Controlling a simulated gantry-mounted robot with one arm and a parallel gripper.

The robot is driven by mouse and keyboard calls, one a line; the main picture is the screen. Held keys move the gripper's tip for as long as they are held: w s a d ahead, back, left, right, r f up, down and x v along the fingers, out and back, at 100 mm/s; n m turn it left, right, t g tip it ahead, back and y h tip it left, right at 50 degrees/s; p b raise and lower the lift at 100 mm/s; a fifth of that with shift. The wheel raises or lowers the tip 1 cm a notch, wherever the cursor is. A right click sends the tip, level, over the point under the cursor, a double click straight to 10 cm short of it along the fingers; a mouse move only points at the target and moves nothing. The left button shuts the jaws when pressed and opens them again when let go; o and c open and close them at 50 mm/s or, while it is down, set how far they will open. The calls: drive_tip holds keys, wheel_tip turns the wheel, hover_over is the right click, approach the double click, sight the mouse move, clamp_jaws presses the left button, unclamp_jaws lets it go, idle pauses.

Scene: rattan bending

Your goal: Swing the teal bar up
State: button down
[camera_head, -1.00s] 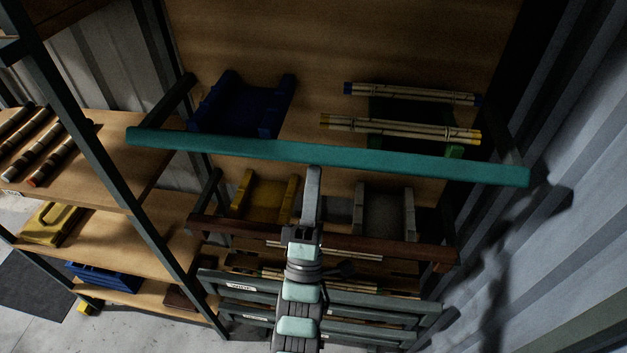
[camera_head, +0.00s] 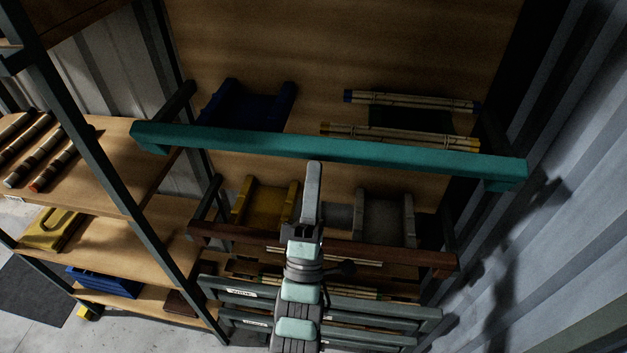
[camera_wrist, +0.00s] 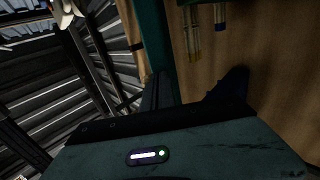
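The teal bar (camera_head: 400,156) runs across the front of the upper shelf, between a side arm at each end. In the wrist view the bar (camera_wrist: 152,35) stands upright, just beyond my fingertips. My gripper (camera_head: 314,165) points up at it from below, near the bar's middle. Its fingers (camera_wrist: 159,80) look closed together, with nothing between them. The fingertip reaches the bar's lower edge in the head view; whether it touches is hard to tell.
Behind the bar lie a dark blue cradle (camera_head: 243,103) and rattan bundles (camera_head: 412,101). Below are a yellow cradle (camera_head: 268,200), a grey cradle (camera_head: 385,218) and a dark red bar (camera_head: 400,256). A side shelf (camera_head: 110,160) stands left; a corrugated wall (camera_head: 570,240) is at right.

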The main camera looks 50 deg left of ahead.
idle(0.4)
drive_tip(key=shift+x, duration=0.9)
drive_tip(key=shift+r, duration=0.2)
drive_tip(key=shift+a+r, duration=0.1)
drive_tip(key=shift+r, duration=0.1)
drive_tip(key=s+d+f, duration=0.2)
drive_tip(key=s+d, duration=0.4)
drive_tip(key=s, duration=0.2)
drive_tip(key=shift+b, duration=0.45)
drive_tip(key=shift+w, duration=0.1)
